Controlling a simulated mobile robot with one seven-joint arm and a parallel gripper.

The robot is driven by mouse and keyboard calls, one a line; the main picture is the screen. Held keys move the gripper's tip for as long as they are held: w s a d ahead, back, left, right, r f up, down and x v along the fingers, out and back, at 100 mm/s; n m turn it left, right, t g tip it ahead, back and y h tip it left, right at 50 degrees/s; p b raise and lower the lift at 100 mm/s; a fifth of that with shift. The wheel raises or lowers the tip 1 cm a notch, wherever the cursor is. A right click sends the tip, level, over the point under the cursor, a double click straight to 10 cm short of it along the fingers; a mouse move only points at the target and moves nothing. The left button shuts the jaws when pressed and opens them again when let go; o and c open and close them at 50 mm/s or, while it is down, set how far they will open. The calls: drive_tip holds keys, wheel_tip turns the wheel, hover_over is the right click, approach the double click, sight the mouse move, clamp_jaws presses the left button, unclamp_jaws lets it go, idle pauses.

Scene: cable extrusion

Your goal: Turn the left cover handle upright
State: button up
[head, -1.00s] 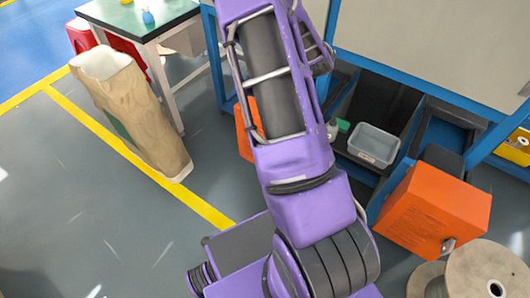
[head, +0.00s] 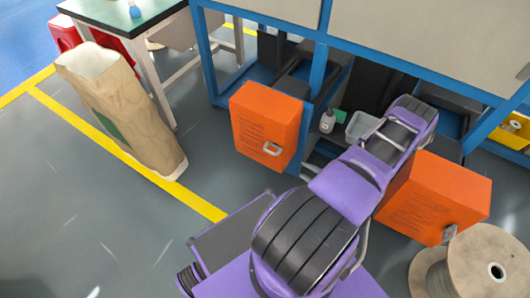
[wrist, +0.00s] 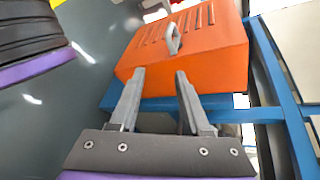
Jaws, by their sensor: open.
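The left orange cover (head: 265,125) hangs on the blue frame in the head view. Its grey handle (head: 272,149) sits low on the front face and lies roughly level, slightly tilted. My gripper (wrist: 160,73) shows in the wrist view, open, with nothing between its two grey fingers. An orange cover (wrist: 195,60) with slots and a grey handle (wrist: 173,39) lies beyond the fingertips. The handle is clear of the fingers; I cannot tell which cover this is.
A second orange cover (head: 435,198) stands at the right behind my arm, with a cable reel (head: 480,265) below it. A grey bin (head: 362,126) and a small bottle (head: 327,121) sit inside the blue frame (head: 320,60). A paper sack (head: 120,110) stands at the left; the floor between is clear.

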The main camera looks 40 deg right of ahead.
drive_tip(key=a+t, duration=0.2)
drive_tip(key=m, duration=0.1)
approach(271, 152)
drive_tip(key=x, duration=1)
drive_tip(key=shift+f+b, duration=0.3)
drive_tip(key=shift+b, duration=0.1)
clamp_jaws()
